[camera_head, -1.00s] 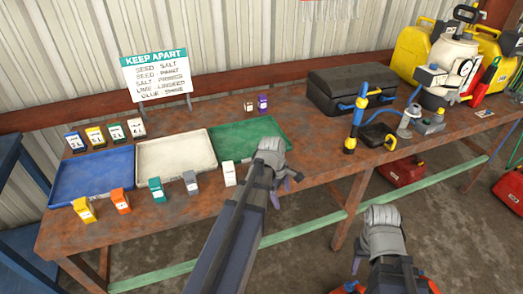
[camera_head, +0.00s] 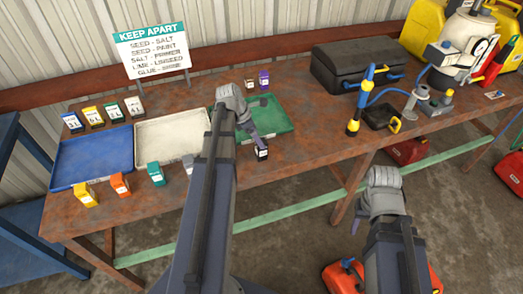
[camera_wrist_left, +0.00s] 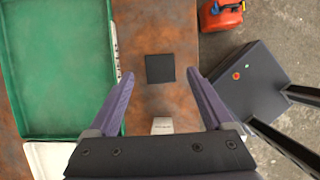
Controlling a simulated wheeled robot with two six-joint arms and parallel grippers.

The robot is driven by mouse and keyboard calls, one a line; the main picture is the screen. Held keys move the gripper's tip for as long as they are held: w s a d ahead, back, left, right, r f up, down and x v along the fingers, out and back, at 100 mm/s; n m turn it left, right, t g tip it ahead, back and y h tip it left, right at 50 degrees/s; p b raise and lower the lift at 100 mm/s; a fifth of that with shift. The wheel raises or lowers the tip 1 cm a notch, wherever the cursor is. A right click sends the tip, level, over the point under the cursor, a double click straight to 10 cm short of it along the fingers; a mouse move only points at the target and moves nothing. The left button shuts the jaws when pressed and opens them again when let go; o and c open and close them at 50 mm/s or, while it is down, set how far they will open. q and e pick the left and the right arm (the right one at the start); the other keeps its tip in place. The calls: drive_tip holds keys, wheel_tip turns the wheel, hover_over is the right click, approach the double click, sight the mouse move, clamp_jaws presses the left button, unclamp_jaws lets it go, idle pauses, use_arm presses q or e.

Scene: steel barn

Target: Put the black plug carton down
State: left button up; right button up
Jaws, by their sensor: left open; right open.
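The black plug carton (camera_head: 261,152) stands on the rusty bench top near its front edge, just in front of the green tray (camera_head: 283,124). In the left wrist view the black carton (camera_wrist_left: 160,68) shows from above as a dark square with bare bench around it. My left gripper (camera_head: 257,136) is open above it. In the wrist view its fingertips (camera_wrist_left: 158,74) lie on either side of the carton with a clear gap on both sides. My right gripper (camera_head: 362,215) is open and empty, off the bench's front side; its fingers are partly hidden.
A blue tray (camera_head: 95,160) and a white tray (camera_head: 170,138) sit left of the green one. Several coloured cartons stand before and behind them. A white carton (camera_wrist_left: 162,126) is close by my left gripper. A black case (camera_head: 350,72) and a pump stand at right.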

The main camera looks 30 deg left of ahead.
sight(261, 150)
use_arm(q)
drive_tip(key=shift+b+x, duration=3.65)
drive_tip(key=shift+x, duration=0.3)
drive_tip(key=shift+s, duration=0.1)
drive_tip(key=shift+c, duration=0.2)
clamp_jaws()
